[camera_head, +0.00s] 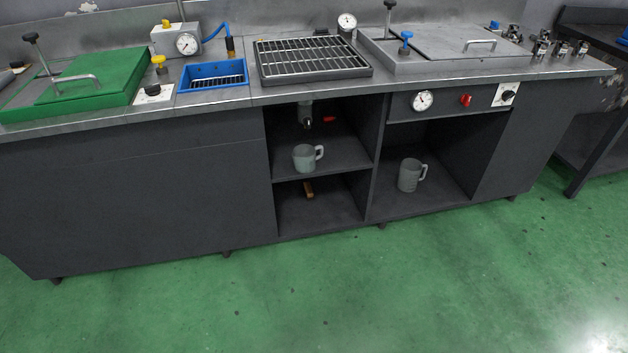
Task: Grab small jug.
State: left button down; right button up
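Two grey jugs stand upright inside the open compartments of the dark workbench. The smaller-looking, shorter jug (304,158) is on the upper shelf of the middle compartment, with its handle toward the right. A taller jug (409,175) is on the floor of the lower right compartment, its handle also to the right. Neither of my grippers shows in the head view.
The workbench (140,195) has a steel top with a grille (312,58), a blue tray (213,77), a green lid (95,85) and gauges. A pipe fitting (305,114) hangs above the upper shelf. The green floor (330,290) in front is clear.

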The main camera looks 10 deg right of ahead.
aim_at(305, 158)
jog(key=u, duration=0.75)
jog(key=i, duration=1.6)
jog(key=z, duration=0.95)
jog(key=i, duration=0.45)
jog(key=z, duration=0.4)
